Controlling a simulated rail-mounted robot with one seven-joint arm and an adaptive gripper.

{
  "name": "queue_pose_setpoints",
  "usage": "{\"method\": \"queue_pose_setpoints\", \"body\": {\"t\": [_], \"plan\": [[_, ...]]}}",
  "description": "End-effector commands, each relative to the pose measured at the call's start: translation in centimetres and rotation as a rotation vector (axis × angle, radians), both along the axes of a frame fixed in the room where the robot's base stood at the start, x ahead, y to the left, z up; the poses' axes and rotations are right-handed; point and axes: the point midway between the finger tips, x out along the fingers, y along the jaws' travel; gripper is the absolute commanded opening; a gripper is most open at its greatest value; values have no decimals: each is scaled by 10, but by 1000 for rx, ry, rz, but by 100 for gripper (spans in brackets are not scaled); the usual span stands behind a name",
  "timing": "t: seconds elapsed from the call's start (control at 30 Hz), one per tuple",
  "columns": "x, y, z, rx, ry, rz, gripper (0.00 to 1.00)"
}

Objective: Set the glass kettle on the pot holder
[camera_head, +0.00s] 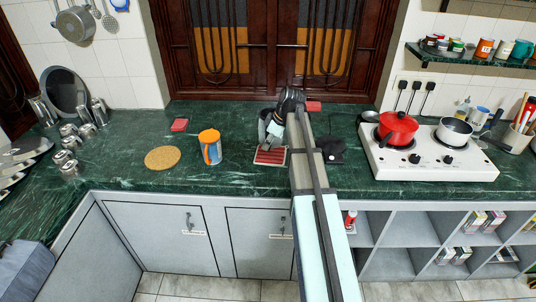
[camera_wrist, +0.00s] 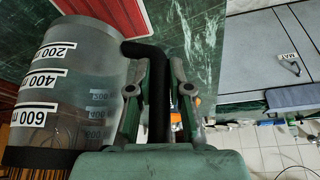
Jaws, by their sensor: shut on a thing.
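The glass kettle (camera_wrist: 85,75) is clear, with a dark rim and white 200, 400 and 600 marks. It fills the left of the wrist view. My gripper (camera_wrist: 159,85) is shut on its black handle (camera_wrist: 158,100). In the head view the kettle (camera_head: 267,128) is partly hidden by my arm, close behind a red striped mat (camera_head: 270,156). My gripper also shows there (camera_head: 291,100). I cannot tell whether the kettle touches the counter. A round cork pad (camera_head: 163,158), which looks like the pot holder, lies bare on the counter to the left.
A black cloth-like item (camera_head: 332,152) lies right of my arm. A white stove (camera_head: 430,157) holds a red pot (camera_head: 398,128).

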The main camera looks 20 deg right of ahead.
Motion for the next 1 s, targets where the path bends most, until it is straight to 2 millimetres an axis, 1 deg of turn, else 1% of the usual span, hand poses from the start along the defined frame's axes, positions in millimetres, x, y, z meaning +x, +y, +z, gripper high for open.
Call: {"method": "queue_pose_setpoints", "body": {"t": [0.03,0.13,0.37,0.63,0.7,1.0], "plan": [[-1,1,-8,1,2,1,0],[0,0,-20,0,0,1,0],[0,0,-32,0,-2,1,0],[0,0,-63,0,0,1,0],[0,0,-66,0,-1,1,0],[0,0,-68,0,-2,1,0]]}}
